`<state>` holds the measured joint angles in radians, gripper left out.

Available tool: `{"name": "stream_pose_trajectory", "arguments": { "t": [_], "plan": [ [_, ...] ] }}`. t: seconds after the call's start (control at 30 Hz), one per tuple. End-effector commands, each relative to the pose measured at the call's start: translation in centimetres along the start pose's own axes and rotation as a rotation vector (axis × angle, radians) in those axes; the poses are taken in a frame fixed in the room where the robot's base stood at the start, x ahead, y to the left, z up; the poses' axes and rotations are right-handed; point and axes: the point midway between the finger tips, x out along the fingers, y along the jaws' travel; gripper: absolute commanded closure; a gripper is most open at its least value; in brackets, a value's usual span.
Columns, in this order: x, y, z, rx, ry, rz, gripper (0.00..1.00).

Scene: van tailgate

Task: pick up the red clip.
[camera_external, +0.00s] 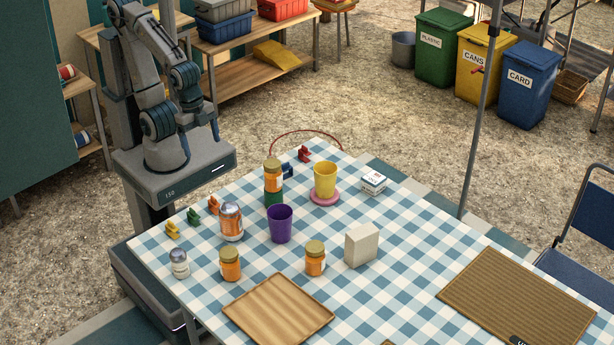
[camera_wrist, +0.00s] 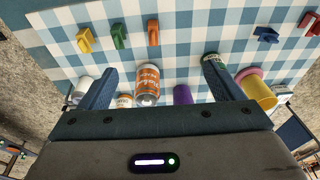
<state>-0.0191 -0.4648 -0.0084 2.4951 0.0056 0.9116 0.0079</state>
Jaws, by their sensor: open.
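The red clip (camera_external: 304,154) lies on the checked tablecloth near the table's far edge, close to the blue clip (camera_external: 287,170). In the wrist view the red clip (camera_wrist: 309,22) is at the upper right edge, partly cut off, right of the blue clip (camera_wrist: 266,34). My gripper (camera_external: 200,138) is high near the left side of the table, well apart from the red clip. In the wrist view my gripper (camera_wrist: 159,68) shows its two fingers spread wide, with nothing held between them.
Orange (camera_external: 213,205), green (camera_external: 193,217) and yellow (camera_external: 172,230) clips line the left edge. A thin red hoop (camera_external: 300,131) rises behind the red clip.

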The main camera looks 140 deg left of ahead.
Motion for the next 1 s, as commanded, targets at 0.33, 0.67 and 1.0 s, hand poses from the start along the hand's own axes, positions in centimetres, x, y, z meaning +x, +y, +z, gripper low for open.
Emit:
{"name": "stream_pose_trajectory", "arguments": {
  "t": [0.33,0.67,1.0],
  "plan": [
    [0.0,0.0,0.0,0.000,0.000,0.000,0.27],
    [0.0,0.0,0.0,0.000,0.000,0.000,0.67],
    [0.1,-3.7,-3.1,0.001,-0.036,-0.027,0.67]
  ]
}}
